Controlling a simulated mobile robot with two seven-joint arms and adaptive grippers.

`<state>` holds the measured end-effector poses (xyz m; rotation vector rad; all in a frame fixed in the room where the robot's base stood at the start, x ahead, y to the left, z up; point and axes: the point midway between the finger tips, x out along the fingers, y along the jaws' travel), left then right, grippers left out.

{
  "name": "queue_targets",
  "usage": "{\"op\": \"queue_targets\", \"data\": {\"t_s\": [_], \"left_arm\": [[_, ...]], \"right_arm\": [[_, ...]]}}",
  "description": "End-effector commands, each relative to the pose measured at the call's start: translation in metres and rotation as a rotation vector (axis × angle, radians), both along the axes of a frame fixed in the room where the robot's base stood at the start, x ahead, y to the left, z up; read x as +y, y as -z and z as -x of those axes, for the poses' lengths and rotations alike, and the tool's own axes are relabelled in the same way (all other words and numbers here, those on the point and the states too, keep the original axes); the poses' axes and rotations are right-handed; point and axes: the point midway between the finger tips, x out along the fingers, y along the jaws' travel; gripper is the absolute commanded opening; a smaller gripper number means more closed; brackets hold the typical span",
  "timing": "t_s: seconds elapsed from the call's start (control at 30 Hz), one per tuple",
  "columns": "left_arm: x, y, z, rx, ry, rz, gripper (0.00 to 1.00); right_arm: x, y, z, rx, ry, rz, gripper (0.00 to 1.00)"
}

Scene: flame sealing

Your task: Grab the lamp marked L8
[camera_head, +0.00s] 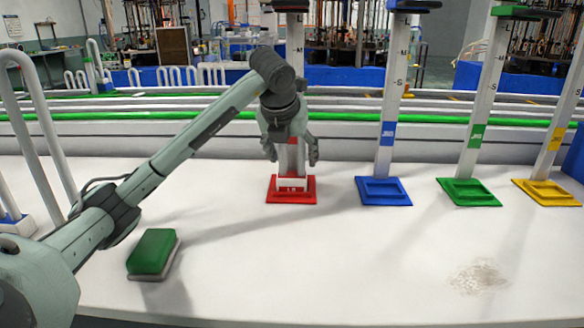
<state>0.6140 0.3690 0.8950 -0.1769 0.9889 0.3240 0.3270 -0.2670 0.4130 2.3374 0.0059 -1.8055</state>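My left gripper (291,152) reaches in from the left and points down over the red stand. Its two fingers are spread apart, one on each side of the white post with a red band (292,160). I cannot tell if they touch it. A small white piece (291,184) with a red mark sits at the foot of this post on the red base (278,198). The mark is too small to read, so I cannot tell which thing is the lamp marked L8. My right gripper is not in view.
To the right stand posts on a blue base (384,199), a green base (469,200) and a yellow base (547,200). A green sponge-like block (152,251) lies front left. A brownish stain (478,276) marks the white table (330,270), whose front middle is clear.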

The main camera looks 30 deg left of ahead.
Motion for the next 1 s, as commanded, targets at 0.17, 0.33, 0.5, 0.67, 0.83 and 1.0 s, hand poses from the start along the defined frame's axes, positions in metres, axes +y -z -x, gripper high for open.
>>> {"op": "queue_targets", "data": {"t_s": [0.17, 0.33, 0.5, 0.67, 0.83, 1.0], "left_arm": [[0.0, 0.0, 0.0, 0.0, 0.0, 0.0, 0.39], [0.0, 0.0, 0.0, 0.0, 0.0, 0.0, 0.18], [0.0, -0.001, 0.0, -0.001, 0.0, 0.0, 0.13], [0.0, -0.002, 0.0, -0.001, 0.0, 0.0, 0.13], [0.0, -0.015, 0.0, -0.003, 0.001, 0.0, 0.13], [0.0, -0.048, -0.001, -0.008, 0.0, 0.001, 0.13]], "right_arm": [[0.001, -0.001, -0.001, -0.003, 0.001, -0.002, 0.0], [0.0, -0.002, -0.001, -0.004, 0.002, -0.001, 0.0], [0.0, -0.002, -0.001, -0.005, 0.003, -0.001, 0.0], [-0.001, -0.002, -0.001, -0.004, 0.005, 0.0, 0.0], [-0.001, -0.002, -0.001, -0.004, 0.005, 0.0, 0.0], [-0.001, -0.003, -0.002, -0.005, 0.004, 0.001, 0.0]]}}
